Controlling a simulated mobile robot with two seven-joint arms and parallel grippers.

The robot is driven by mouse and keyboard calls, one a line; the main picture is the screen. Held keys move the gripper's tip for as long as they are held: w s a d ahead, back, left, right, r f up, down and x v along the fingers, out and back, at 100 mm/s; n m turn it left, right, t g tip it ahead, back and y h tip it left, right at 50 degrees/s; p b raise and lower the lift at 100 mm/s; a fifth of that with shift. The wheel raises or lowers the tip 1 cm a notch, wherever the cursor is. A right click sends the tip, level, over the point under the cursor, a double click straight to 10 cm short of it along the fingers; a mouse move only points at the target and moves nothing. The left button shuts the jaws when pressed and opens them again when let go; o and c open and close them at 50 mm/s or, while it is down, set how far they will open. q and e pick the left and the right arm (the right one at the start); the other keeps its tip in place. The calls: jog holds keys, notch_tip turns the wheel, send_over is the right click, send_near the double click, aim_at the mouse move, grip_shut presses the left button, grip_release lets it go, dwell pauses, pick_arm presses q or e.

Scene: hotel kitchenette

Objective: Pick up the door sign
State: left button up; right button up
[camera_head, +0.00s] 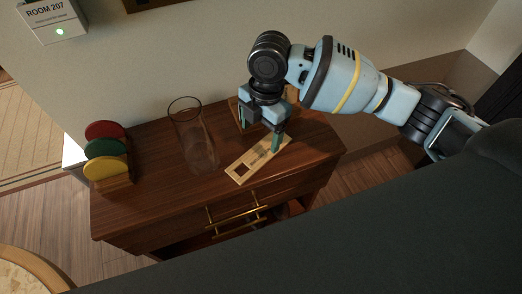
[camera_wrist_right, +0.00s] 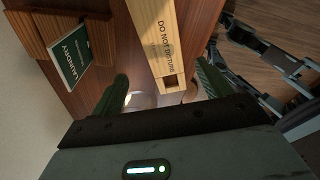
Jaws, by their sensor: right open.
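The door sign (camera_head: 258,160) is a flat, light wooden strip with a square hole near one end. It lies on the brown cabinet top (camera_head: 155,205) near its front edge. In the right wrist view the sign (camera_wrist_right: 160,38) carries the words "DO NOT DISTURB", the last letters unclear. My right gripper (camera_head: 262,136) is open and empty, pointing down over the sign. In the right wrist view its green fingers (camera_wrist_right: 164,88) appear on either side of the sign's holed end. I cannot tell whether either finger touches it. My left gripper is not in view.
A clear glass vase (camera_head: 193,140) stands left of the gripper. A rack with red, green and yellow discs (camera_head: 106,150) is at the left end. A green "LAUNDRY" card (camera_wrist_right: 70,56) stands in a wooden holder (camera_wrist_right: 48,30) beside the sign. Brass handles (camera_head: 238,218) project from the front.

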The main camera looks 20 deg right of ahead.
aim_at(260, 153)
jog(key=shift+w+f, duration=0.1)
jog(key=shift+f, duration=0.5)
jog(key=f, duration=0.1)
jog(key=s+f, duration=0.1)
jog(key=f, duration=0.1)
jog(key=shift+f, duration=0.2)
jog(key=shift+a+f, duration=0.15)
jog(key=shift+f, duration=0.35)
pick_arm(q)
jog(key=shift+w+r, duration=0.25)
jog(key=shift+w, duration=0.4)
pick_arm(e)
jog(key=shift+c, duration=0.5)
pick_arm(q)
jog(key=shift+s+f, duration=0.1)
pick_arm(e)
jog(key=c, duration=1.1)
jog(key=shift+o, duration=0.2)
jog(key=shift+r, duration=0.15)
